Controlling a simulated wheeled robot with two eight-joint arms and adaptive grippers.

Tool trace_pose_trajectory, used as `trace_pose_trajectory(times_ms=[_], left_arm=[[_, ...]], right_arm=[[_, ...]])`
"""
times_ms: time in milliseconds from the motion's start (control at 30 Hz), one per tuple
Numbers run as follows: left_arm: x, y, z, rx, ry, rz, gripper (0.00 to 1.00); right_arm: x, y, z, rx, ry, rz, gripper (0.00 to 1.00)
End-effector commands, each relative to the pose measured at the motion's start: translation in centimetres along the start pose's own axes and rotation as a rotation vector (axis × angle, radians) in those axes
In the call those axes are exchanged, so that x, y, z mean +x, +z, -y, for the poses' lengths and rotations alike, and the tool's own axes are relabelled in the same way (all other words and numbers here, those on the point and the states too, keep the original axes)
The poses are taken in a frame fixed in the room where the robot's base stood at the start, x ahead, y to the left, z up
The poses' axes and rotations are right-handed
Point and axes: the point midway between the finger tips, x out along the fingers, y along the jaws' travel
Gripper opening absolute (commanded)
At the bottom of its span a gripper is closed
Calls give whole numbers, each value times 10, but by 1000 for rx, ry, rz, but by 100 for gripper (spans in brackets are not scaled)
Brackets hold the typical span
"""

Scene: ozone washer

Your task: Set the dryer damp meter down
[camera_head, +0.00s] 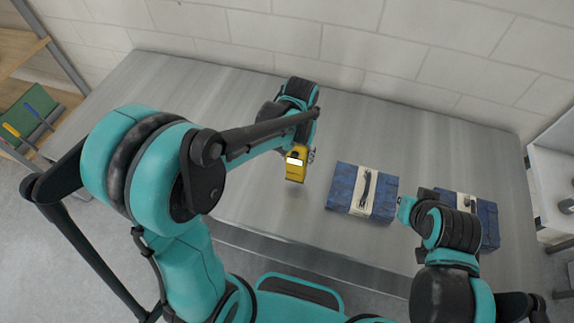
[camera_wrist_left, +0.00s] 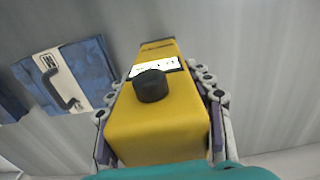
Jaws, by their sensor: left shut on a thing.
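The dryer damp meter is a yellow box with a white display (camera_head: 296,164). In the left wrist view the yellow meter (camera_wrist_left: 158,122) shows a black knob and a white label, and it sits between the finger pads. My left gripper (camera_head: 302,152) is shut on the meter, over the grey metal table (camera_head: 240,200). A gap between meter and tabletop seems to show, but its height is hard to tell. My right gripper is hidden or too small to make out near the right blue package; my right arm is at the lower right.
A blue package with a pale band and a dark handle (camera_head: 362,192) lies right of the meter. A second blue package (camera_head: 487,222) lies partly behind my right arm. A shelf with a green item (camera_head: 30,118) stands at the left. The table's back left is clear.

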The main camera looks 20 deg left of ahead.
Motion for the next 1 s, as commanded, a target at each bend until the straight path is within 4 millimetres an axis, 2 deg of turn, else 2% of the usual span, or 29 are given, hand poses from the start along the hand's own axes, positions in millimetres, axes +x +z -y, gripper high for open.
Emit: trace_pose_trajectory(times_ms=[100, 200, 267, 500, 933, 967, 1000], left_arm=[[11, 7, 17, -2, 0, 0, 13], [15, 10, 23, 0, 0, 0, 13], [19, 11, 24, 1, 0, 0, 13], [53, 10, 24, 2, 0, 0, 13], [60, 11, 23, 2, 0, 0, 13], [60, 11, 23, 2, 0, 0, 56], [59, 11, 23, 2, 0, 0, 67]], right_arm=[[2, 2, 0, 0, 0, 0, 0], [3, 2, 0, 0, 0, 0, 0], [4, 3, 0, 0, 0, 0, 0], [10, 8, 0, 0, 0, 0, 0], [14, 10, 0, 0, 0, 0, 0], [13, 10, 0, 0, 0, 0, 0], [13, 9, 0, 0, 0, 0, 0]])
